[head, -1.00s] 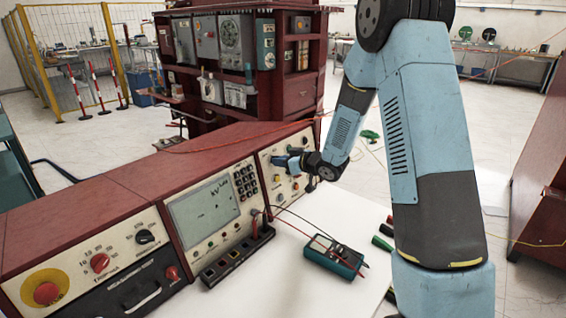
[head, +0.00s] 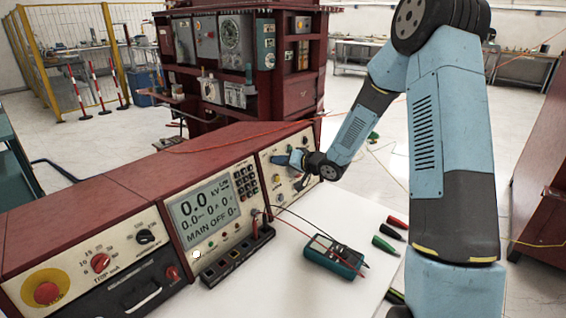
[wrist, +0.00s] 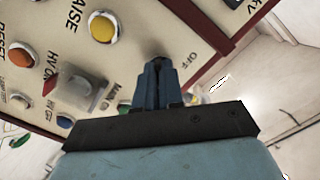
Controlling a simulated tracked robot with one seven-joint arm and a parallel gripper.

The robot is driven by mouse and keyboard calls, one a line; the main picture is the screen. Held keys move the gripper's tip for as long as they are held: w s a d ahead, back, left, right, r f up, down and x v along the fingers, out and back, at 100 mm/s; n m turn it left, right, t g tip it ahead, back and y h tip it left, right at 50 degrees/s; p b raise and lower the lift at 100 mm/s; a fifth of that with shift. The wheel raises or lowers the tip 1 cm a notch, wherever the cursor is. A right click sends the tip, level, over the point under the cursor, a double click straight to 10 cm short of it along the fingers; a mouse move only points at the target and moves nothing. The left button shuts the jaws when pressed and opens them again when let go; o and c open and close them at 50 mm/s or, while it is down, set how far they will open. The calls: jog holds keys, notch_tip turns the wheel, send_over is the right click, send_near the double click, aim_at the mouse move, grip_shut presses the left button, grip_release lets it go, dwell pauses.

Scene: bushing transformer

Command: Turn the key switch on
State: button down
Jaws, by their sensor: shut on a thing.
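The key switch (wrist: 157,62) is on the cream right-hand panel of the red console, mostly hidden behind my fingers in the wrist view. The printed word OFF is just to the right of it there. My gripper (wrist: 158,75) is shut on the key switch, with its blue fingers close together against the panel. In the head view, my gripper (head: 281,160) reaches the right panel from the right and hides the switch. The console's display (head: 207,208) is lit and reads 0.0 kV and MAIN OFF.
A teal multimeter (head: 334,256) with leads and several coloured probes (head: 386,244) lie on the white table. A red emergency button (head: 47,292) is at far left.

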jog(key=shift+w+d+r+m, duration=0.1)
jog(key=shift+m, duration=0.2)
jog(key=c, duration=1.3)
grip_release()
jog(key=shift+o, duration=0.2)
jog(key=v, duration=1.3)
jog(key=shift+s+d, duration=0.25)
